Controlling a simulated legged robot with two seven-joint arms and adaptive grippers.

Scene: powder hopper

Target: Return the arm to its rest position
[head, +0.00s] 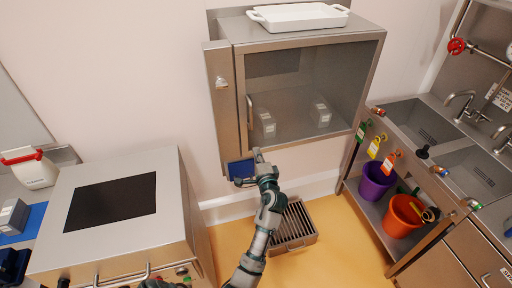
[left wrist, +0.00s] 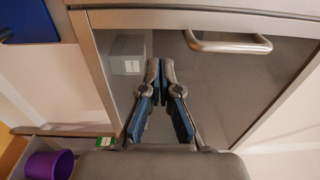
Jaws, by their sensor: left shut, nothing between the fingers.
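My left arm reaches up from the bottom of the head view. Its gripper (head: 258,156) is at the lower front of the steel wall cabinet (head: 232,120), just below the door handle (head: 250,112). In the left wrist view the two fingers of the left gripper (left wrist: 160,68) are together with nothing between them. They are in front of the cabinet's glass door, and the handle (left wrist: 228,44) is apart from them, to the right. The door looks closed.
A white tray (head: 298,16) sits on top of the cabinet. A floor grate (head: 294,226) lies below. At right is a sink bench (head: 400,100) with purple (head: 376,181) and orange (head: 402,215) buckets underneath. A steel unit (head: 160,230) with a dark panel stands at left.

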